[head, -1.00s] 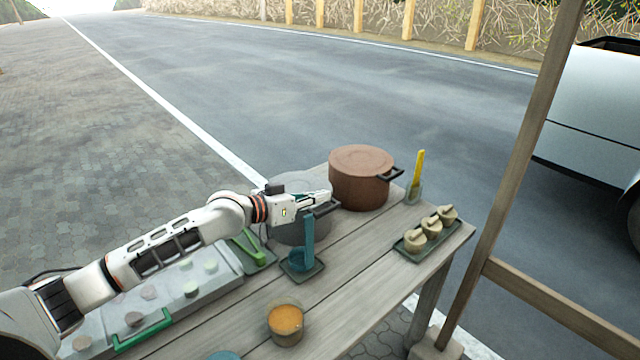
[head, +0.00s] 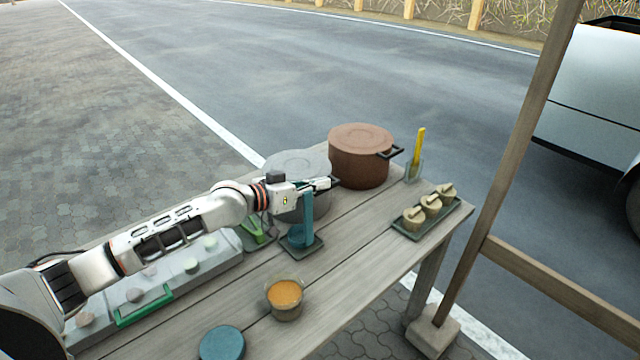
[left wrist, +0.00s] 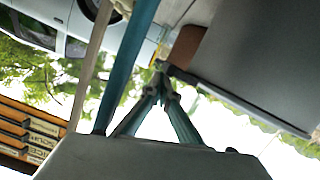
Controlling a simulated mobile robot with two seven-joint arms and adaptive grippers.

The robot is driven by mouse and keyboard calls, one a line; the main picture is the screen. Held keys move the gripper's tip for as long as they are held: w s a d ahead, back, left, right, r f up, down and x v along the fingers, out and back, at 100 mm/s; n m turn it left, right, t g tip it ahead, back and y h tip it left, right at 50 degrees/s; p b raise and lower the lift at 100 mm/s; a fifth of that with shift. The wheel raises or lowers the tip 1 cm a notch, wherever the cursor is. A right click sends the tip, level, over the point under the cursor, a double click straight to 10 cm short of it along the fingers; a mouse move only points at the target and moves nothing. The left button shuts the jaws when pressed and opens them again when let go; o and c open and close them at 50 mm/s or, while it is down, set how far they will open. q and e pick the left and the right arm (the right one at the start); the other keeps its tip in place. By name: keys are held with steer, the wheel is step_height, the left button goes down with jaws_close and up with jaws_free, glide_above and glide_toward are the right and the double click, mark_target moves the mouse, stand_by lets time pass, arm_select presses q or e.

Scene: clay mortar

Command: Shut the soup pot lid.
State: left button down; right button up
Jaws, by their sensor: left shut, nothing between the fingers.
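A grey pot (head: 291,209) stands on the wooden table, with a pale grey lid (head: 298,160) over its top. The lid looks flat on the pot, but the arm hides the near rim, so I cannot tell whether it sits fully shut. My left gripper (head: 326,184) is shut and empty, at the near right side of the pot by its dark handle. In the left wrist view, the closed fingertips (left wrist: 163,70) are close to a dark bar along the pot's grey surface (left wrist: 250,55); contact is unclear. My right gripper is not in view.
A brown lidded pot (head: 359,163) stands just behind right. A teal stand (head: 306,225) rises close in front of the gripper.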

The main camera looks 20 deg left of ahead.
arm_select(q)
steer(key=shift+r+p, duration=2)
steer(key=shift+p, duration=0.35)
steer(key=v, duration=1)
steer(key=shift+s+d, duration=0.15)
steer(key=shift+d, duration=0.1)
